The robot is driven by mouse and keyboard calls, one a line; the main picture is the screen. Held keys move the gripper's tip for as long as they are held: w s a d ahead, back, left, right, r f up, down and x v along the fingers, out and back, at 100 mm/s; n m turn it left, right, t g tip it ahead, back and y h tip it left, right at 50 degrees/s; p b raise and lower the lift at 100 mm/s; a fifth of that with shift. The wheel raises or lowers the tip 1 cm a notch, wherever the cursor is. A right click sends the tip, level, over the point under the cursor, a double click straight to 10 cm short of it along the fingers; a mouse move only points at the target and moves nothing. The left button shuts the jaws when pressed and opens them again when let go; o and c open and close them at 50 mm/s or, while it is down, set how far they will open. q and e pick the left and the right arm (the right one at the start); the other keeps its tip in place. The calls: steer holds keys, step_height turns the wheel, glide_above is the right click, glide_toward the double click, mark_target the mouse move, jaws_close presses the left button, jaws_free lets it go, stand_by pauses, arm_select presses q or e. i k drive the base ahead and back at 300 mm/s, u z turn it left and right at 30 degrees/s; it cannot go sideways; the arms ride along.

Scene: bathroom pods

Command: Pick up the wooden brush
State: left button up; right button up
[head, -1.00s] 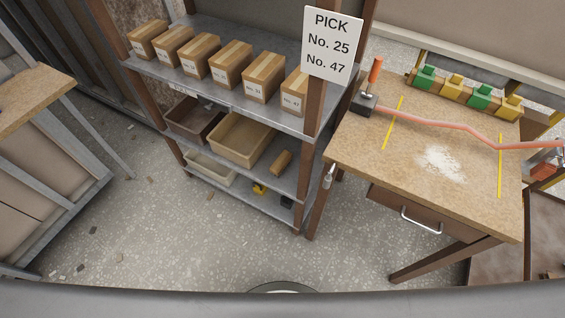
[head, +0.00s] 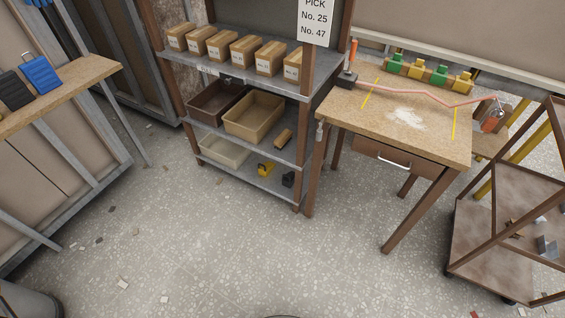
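A small brown wooden piece (head: 283,138) lies on the middle shelf, right of a tan bin; it may be the wooden brush, but it is too small to be sure. A small pale item (head: 320,131) hangs at the workbench's left front corner, and I cannot tell what it is. Neither of my grippers is in view.
The metal shelf rack (head: 236,60) holds several cartons, with bins below. The workbench (head: 430,139) carries white powder (head: 408,116) and a pink hose. A brown cart (head: 480,245) stands right, a side bench (head: 75,85) left. Speckled floor (head: 220,240) between is mostly open.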

mark_target(284, 137)
steer(key=u, duration=1.15)
steer(key=i, duration=0.85)
steer(key=u, duration=0.4)
steer(key=i, duration=0.85)
steer(key=z, duration=0.15)
